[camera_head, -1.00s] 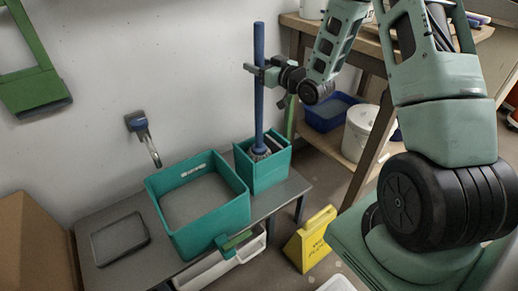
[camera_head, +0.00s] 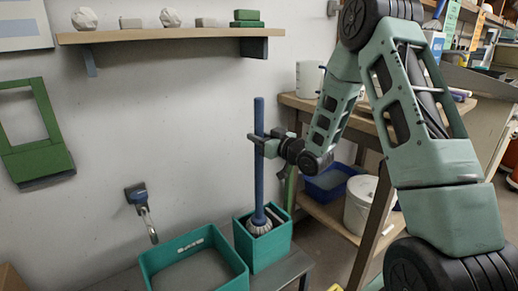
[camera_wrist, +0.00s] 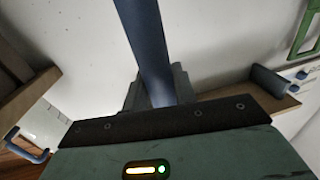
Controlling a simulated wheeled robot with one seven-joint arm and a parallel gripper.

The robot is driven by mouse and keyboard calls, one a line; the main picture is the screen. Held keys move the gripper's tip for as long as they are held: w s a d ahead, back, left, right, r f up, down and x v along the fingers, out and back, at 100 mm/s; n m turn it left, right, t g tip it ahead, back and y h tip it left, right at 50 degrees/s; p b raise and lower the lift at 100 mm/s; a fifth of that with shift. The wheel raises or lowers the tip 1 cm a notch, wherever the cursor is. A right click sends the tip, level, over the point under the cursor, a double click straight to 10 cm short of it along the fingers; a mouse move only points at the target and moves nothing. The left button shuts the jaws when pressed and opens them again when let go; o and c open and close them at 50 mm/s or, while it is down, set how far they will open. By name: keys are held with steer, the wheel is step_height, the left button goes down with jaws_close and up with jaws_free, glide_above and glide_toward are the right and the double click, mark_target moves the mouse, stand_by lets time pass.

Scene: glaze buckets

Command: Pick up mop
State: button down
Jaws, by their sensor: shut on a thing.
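In the wrist view the handle (camera_wrist: 148,45) passes between my gripper's fingers (camera_wrist: 157,88).
A wider teal basin (camera_head: 193,257) sits left of the small bucket on a grey bench (camera_head: 283,270). A wall shelf (camera_head: 165,35) with stones and green blocks is above. A wooden table (camera_head: 318,109) with a blue bin (camera_head: 328,183) and white bucket (camera_head: 360,202) stands right.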

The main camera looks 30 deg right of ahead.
step_height(320, 180, up, 16)
steer(key=p, duration=0.3)
steer(key=shift+r, duration=0.1)
steer(key=shift+s, duration=0.1)
